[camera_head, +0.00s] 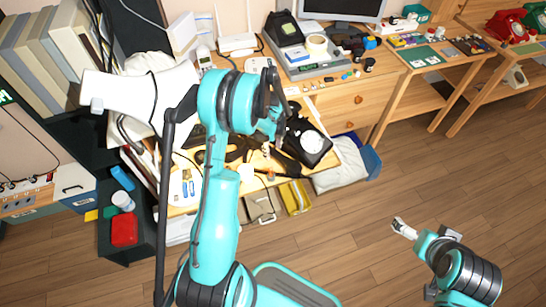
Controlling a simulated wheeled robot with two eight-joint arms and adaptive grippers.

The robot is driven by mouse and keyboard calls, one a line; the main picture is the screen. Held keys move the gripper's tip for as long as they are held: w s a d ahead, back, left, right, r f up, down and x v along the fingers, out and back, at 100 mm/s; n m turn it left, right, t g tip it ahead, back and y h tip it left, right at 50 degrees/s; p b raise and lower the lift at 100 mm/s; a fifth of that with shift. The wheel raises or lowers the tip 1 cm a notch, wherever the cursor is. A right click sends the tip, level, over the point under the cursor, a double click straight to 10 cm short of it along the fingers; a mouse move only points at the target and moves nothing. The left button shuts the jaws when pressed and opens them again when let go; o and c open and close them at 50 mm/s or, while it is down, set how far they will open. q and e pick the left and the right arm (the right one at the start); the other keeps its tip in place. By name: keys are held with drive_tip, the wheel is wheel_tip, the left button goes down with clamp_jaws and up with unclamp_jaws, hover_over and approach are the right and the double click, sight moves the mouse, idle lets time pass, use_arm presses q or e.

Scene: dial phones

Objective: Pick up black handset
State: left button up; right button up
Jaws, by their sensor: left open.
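A black dial phone (313,143) with a pale round dial sits near the right end of the low wooden desk in the head view. Its handset is partly hidden behind my gripper, so I cannot tell its exact outline. My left gripper (274,112) is open just left of this phone, over the desk. I cannot tell whether its fingers touch the phone. My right gripper (404,229) is low at the right, over the floor and away from the desk. Its fingers are too small to judge.
Another black phone (283,28) stands at the back beside a grey tray (322,70) of small items. A white lamp-like object (120,97) is at the left. Red phones (508,24) stand on the far-right table. The wooden floor (370,260) is clear.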

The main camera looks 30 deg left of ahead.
use_arm(q)
wheel_tip(320, 180, down, 2)
drive_tip(key=shift+f, duration=0.15)
clamp_jaws()
drive_tip(key=shift+r, duration=0.25)
